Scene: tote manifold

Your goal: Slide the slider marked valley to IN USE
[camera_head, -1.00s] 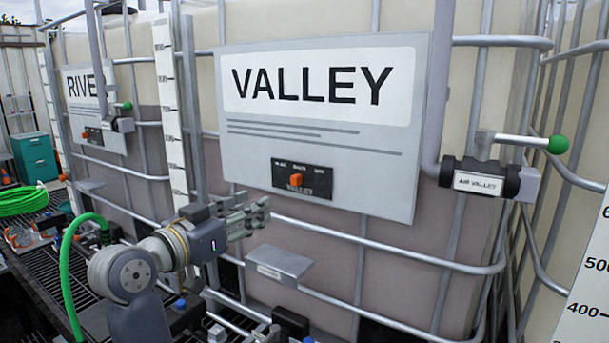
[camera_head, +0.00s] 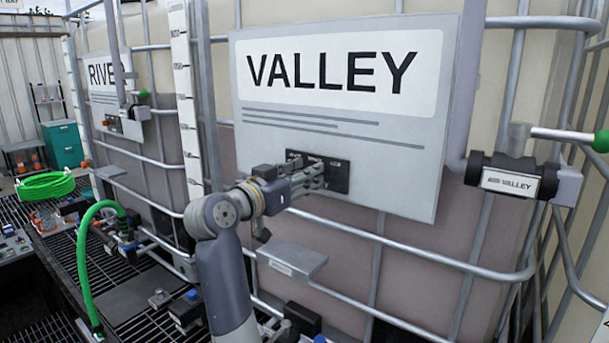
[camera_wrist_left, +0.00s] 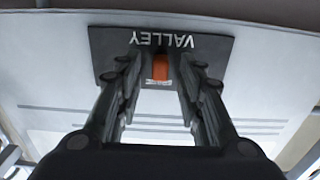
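The big VALLEY sign (camera_head: 345,75) on the tank carries a small black slider plate (camera_head: 338,178). My left gripper (camera_head: 312,176) is at this plate and covers much of it, and the slider knob is hidden there. In the left wrist view the black plate (camera_wrist_left: 205,45) appears upside down, with the word VALLEY. Its orange slider knob (camera_wrist_left: 160,68) lies between my two fingertips, which look apart, with a little room beside the knob. Contact with the knob cannot be told. My right gripper is not in view.
An AIR VALLEY valve (camera_head: 508,183) with a green-tipped handle is at the right. A small grey ledge (camera_head: 291,261) juts out below the sign. Horizontal tank bars run beneath it. The RIVER sign (camera_head: 103,78) hangs further left. A green hose (camera_head: 82,260) rises at lower left.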

